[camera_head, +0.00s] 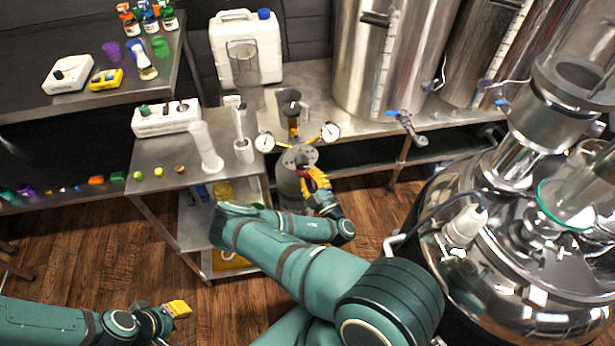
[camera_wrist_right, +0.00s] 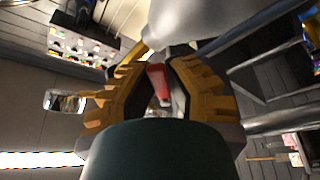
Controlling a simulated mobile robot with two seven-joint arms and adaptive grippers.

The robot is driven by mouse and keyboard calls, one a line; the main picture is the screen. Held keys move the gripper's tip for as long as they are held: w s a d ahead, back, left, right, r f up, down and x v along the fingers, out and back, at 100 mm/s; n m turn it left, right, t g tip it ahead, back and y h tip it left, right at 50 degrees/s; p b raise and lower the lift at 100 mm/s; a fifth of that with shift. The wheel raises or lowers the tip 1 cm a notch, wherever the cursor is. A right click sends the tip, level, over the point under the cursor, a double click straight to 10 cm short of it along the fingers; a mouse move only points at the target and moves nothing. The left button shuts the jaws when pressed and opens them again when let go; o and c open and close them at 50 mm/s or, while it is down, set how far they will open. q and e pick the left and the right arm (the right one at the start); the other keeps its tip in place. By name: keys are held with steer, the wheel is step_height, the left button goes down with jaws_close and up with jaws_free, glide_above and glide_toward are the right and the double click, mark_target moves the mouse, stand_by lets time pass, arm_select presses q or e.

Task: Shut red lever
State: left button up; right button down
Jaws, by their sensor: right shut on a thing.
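The red lever (camera_wrist_right: 158,82) shows between the yellow fingers of my right gripper (camera_wrist_right: 163,72) in the right wrist view. In the head view a small bit of red (camera_head: 304,176) shows at my right gripper (camera_head: 314,180), in front of a metal cylinder (camera_head: 289,190) with gauges above it. The right gripper is shut on the red lever; its fingers hide much of it. The lever's full angle cannot be told. My left gripper (camera_head: 179,309) is over the floor at lower left, away from the lever; its finger gap is not clear.
Two round gauges (camera_head: 330,132) sit above the cylinder. A steel cart (camera_head: 180,180) with labware stands left of it. A large shiny kettle (camera_head: 520,250) is close on the right. Steel tanks (camera_head: 390,60) stand on the bench behind. Wooden floor is clear at lower left.

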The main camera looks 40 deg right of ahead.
steer(key=shift+d+r+n+y, duration=0.2)
steer(key=shift+n+y, duration=0.2)
steer(key=shift+n, duration=0.4)
steer(key=c, duration=1)
jaws_free()
steer(key=shift+o, duration=0.2)
steer(key=shift+a, duration=0.1)
